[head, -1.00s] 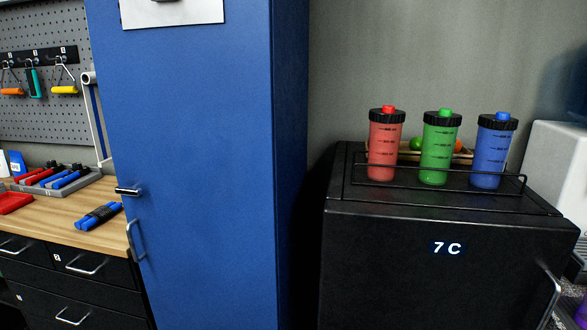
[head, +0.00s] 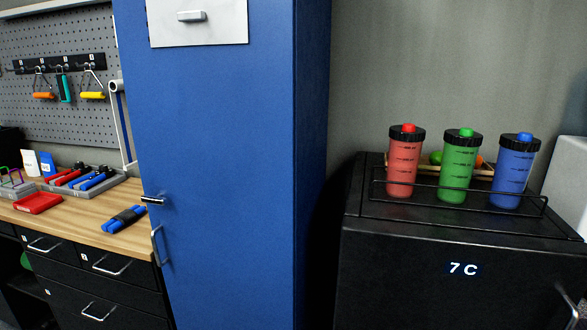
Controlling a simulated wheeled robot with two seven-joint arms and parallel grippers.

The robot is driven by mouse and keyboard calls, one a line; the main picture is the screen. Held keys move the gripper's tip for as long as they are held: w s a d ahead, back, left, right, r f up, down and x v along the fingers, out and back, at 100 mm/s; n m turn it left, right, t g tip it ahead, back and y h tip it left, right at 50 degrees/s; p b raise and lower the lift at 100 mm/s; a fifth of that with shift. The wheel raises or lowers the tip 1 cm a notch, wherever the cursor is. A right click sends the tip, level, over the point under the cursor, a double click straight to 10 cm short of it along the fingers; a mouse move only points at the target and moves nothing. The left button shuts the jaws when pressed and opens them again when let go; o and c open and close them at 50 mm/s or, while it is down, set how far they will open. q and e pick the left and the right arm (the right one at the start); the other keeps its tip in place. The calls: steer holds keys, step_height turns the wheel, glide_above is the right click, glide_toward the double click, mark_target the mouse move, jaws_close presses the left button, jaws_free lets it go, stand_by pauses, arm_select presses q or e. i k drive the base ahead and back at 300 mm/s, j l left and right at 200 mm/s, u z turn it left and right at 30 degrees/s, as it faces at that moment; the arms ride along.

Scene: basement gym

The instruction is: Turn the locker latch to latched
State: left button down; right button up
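A tall blue locker (head: 225,180) stands in the middle of the head view with its door shut against the frame, as far as I can see. A small metal latch handle (head: 152,200) sits at the door's left edge and lies roughly horizontal. A vertical metal pull handle (head: 158,245) is just below it. Neither of my grippers shows in the view.
Left of the locker is a wooden-topped workbench (head: 85,225) with drawers, a red tray (head: 38,203) and a blue bundle (head: 124,219). Right is a black fridge (head: 440,285) marked 7 C, with red, green and blue bottles (head: 459,167) on top.

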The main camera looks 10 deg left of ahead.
mark_target(159, 200)
steer(key=i+j+z, duration=0.1)
steer(key=j, duration=1.5)
steer(key=i+z, duration=0.05)
